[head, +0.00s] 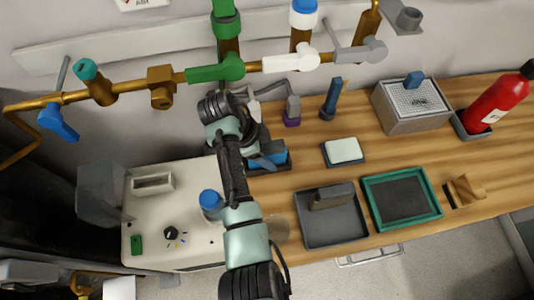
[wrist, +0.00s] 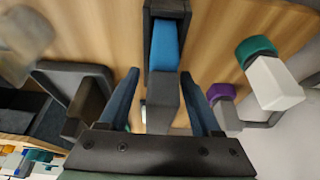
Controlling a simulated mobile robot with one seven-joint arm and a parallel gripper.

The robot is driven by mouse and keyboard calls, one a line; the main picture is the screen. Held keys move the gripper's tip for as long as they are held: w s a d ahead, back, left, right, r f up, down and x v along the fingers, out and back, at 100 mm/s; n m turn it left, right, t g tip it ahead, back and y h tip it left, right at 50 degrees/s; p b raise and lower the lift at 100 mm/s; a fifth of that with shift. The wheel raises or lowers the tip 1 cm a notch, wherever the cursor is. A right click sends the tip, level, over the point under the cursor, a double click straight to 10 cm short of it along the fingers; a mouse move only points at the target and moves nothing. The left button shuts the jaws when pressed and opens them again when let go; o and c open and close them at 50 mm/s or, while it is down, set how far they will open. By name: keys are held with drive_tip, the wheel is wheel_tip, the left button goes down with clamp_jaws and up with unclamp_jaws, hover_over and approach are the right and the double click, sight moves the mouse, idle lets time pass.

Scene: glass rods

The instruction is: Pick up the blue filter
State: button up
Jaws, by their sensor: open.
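A blue block (wrist: 164,45), which looks like the blue filter, lies in a dark holder (wrist: 181,8) on the wooden bench. A grey part (wrist: 165,92) adjoins its near end. In the head view the blue block (head: 276,152) shows only partly, behind my gripper, in its dark tray (head: 272,169). My gripper (wrist: 160,76) is open, with its two blue-grey fingers on either side of the grey part. I see gaps between fingers and part, but cannot tell the depth between them. In the head view my gripper (head: 262,161) is at the tray, its tips partly hidden.
A white machine with a blue-capped piece (head: 210,200) stands left of my arm. Coloured pipe valves (head: 216,70) run along the wall behind. To the right are a pale block (head: 343,150), a grey tray (head: 333,232) and a green-rimmed tray (head: 438,203). A purple-based tap (head: 292,116) stands close behind.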

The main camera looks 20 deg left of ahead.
clamp_jaws()
drive_tip(key=shift+r, duration=0.1)
idle(0.4)
